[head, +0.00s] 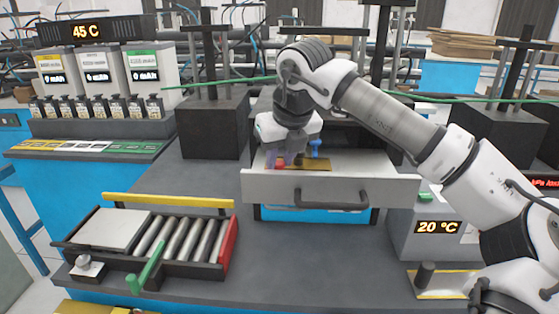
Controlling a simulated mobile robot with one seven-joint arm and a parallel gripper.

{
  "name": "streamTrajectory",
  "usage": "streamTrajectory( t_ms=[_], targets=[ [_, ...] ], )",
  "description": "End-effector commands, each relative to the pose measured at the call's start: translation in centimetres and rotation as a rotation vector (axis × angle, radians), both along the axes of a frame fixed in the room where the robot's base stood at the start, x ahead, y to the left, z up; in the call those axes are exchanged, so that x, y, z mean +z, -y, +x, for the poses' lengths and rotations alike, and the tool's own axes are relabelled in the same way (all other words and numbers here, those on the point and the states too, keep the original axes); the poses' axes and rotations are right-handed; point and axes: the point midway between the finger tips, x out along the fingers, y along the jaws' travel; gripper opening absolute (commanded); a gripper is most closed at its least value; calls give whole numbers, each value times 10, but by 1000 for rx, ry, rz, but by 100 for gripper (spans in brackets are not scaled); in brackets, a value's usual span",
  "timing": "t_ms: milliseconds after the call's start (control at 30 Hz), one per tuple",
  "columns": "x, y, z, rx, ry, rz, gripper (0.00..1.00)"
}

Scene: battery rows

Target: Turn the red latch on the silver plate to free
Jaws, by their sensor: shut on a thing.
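The red latch (281,163) shows as a small red patch inside the open drawer (330,188), at the drawer's left side. My gripper (284,160) reaches down into the drawer from above, and its fingers are shut on the red latch. The fingers and wrist cover most of the latch, so I cannot tell which way it points. A silver plate under it cannot be made out. To the right, a blue latch (315,146) stands on a gold plate (318,165) in the same drawer.
A dark handle (331,201) sits on the drawer front. A roller tray (180,246) with a green lever (147,266) stands at front left. A grey box (437,236) reading 20 °C is right of the drawer. The front middle of the bench is clear.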

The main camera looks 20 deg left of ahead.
Motion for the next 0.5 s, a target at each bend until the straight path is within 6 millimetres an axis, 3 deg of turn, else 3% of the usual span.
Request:
streamTrajectory(
  t_ms=[500],
  targets=[
    [3,2,4,457,0,3,2]
  ],
)
